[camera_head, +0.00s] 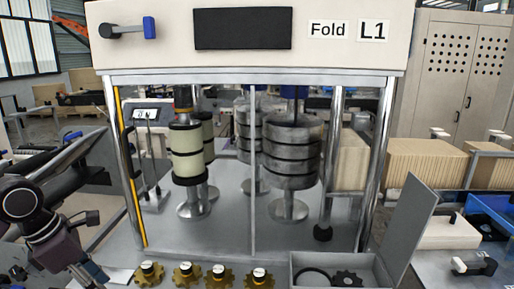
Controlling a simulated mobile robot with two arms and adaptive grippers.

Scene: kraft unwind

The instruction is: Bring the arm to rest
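My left arm comes in from the left edge, and its dark gripper (88,272) hangs low at the lower left, in front of the machine. The fingers are small and dark and run close to the bottom edge, so I cannot tell whether they are open or shut. I see nothing clearly held in them. The gripper is left of a row of brass gear-like knobs (183,274) at the bottom. My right arm and gripper are not in view.
The machine's frame (253,175), labelled Fold L1, fills the middle, with roll stacks on stands (291,150) inside. A grey open-lidded box (335,272) holds dark rings and gears at the lower right. Cardboard stacks (425,163) stand at the right.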

